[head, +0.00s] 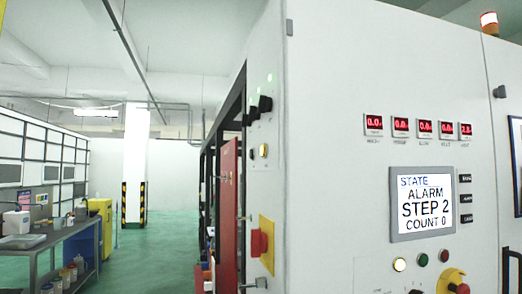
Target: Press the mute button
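A large white machine cabinet (345,120) fills the right half of the head view. Its screen (424,203) reads STATE ALARM STEP 2 COUNT 0. Three small dark labelled buttons or plates (465,198) sit in a column right of the screen; their text is too small to read surely. Below the screen are a lit pale-yellow button (399,265), a green button (422,260) and a red button (444,255). I cannot tell which one is the mute button. Neither of my grippers is in view.
Red digital displays (419,127) run above the screen. A red rotary switch (258,243) sticks out of the cabinet's side. A workbench (62,238) stands left; the green floor (158,250) between is clear.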

